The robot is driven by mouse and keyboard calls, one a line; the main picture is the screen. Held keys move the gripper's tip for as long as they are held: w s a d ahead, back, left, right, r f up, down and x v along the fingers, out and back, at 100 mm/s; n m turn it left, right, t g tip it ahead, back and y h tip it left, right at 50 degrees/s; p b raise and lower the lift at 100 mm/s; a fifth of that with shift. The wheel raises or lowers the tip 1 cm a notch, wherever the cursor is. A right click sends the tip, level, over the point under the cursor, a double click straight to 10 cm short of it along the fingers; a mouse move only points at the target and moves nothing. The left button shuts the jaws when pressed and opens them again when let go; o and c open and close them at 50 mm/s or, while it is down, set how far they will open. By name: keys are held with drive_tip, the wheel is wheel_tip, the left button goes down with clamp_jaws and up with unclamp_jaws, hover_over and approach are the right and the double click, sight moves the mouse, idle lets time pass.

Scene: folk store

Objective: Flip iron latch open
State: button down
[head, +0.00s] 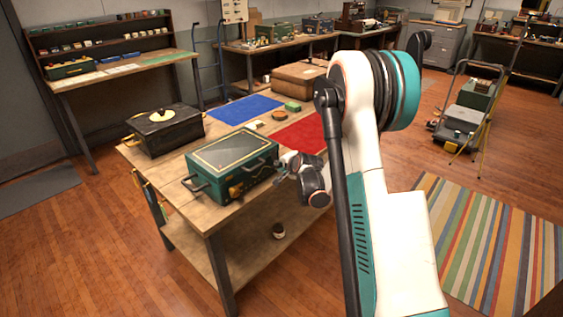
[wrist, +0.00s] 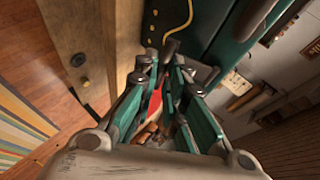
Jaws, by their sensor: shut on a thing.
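A green metal box (head: 232,160) with a dark, yellow-lined lid and dark end handles sits at the front of the wooden table. The lid looks closed. A brownish fitting (head: 236,191) shows on its front face. My gripper (head: 281,168) is at the box's right front end. In the wrist view my gripper (wrist: 168,68) has its fingertips closed around a dark metal piece, which looks like the iron latch (wrist: 171,46), beside the green box wall (wrist: 208,25). The latch's exact position is hard to tell, and the fingers partly hide it.
A black box (head: 164,132) stands left of the green box on the wooden table (head: 205,215). Behind are a blue mat (head: 245,108), a red mat (head: 303,136), small blocks and a brown case (head: 299,78). A striped rug (head: 490,235) lies on the floor at right.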

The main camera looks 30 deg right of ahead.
drive_tip(key=shift+w+a+r+n+g+h+p, duration=0.1)
drive_tip(key=shift+r+n+g+h+p, duration=0.4)
drive_tip(key=shift+r+g+p, duration=1.05)
drive_tip(key=shift+w+a+r+n+g+h+p, duration=0.1)
drive_tip(key=shift+r+n+g+h+p, duration=0.5)
drive_tip(key=shift+g, duration=1.65)
drive_tip(key=shift+r+n+g+h+p, duration=0.2)
drive_tip(key=shift+r+g+h+p, duration=0.4)
drive_tip(key=shift+r+g+p, duration=1.05)
drive_tip(key=shift+f+g, duration=0.25)
drive_tip(key=shift+f, duration=0.1)
drive_tip(key=c, duration=1.7)
unclamp_jaws()
drive_tip(key=v, duration=1.2)
drive_tip(key=shift+w, duration=0.1)
